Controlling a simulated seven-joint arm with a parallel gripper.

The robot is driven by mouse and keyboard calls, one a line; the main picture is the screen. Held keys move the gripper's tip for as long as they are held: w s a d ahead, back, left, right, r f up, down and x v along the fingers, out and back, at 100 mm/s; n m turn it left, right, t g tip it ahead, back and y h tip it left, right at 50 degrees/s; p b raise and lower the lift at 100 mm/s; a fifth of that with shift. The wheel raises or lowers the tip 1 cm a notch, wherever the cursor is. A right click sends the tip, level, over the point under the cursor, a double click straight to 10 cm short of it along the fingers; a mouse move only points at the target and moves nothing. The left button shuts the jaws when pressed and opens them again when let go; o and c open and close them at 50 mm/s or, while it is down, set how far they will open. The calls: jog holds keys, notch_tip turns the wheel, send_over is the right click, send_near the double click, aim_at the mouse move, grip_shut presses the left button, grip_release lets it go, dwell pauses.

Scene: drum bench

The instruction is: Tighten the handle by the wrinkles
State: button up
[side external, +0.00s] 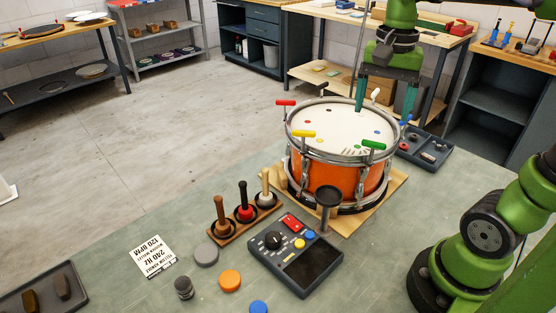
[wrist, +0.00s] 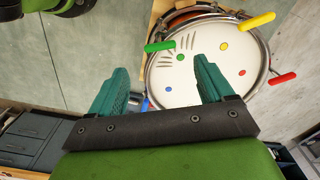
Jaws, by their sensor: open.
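An orange drum (side external: 338,177) with a white head stands on a wooden board. Coloured handles ring its rim: red (side external: 286,102), yellow (side external: 304,133), green (side external: 373,145), white (side external: 322,86) and blue (side external: 405,122). Short dark wrinkles (side external: 352,150) mark the head at its front edge, closest to the green handle. In the wrist view, the wrinkles (wrist: 188,41) lie beside the green handle (wrist: 158,47). My gripper (side external: 385,106) is open and empty, above the drum's right side near the blue handle.
A control box (side external: 295,256) with a screen and knob sits in front of the drum. Three mallets stand in a wooden rack (side external: 247,222) at its left. A grey parts tray (side external: 425,150) lies right of the drum. Loose discs and a printed card (side external: 153,256) lie front left.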

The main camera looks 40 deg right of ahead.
notch_tip(320, 180, up, 8)
jog(key=shift+f, duration=0.15)
dwell(0.3)
jog(key=s+a+f+n+t+y, duration=0.2)
jog(key=a+f+n+t, duration=0.5)
jog(key=f+n, duration=0.2)
notch_tip(320, 180, down, 2)
jog(key=shift+a+f, duration=0.2)
jog(key=shift+s, duration=0.1)
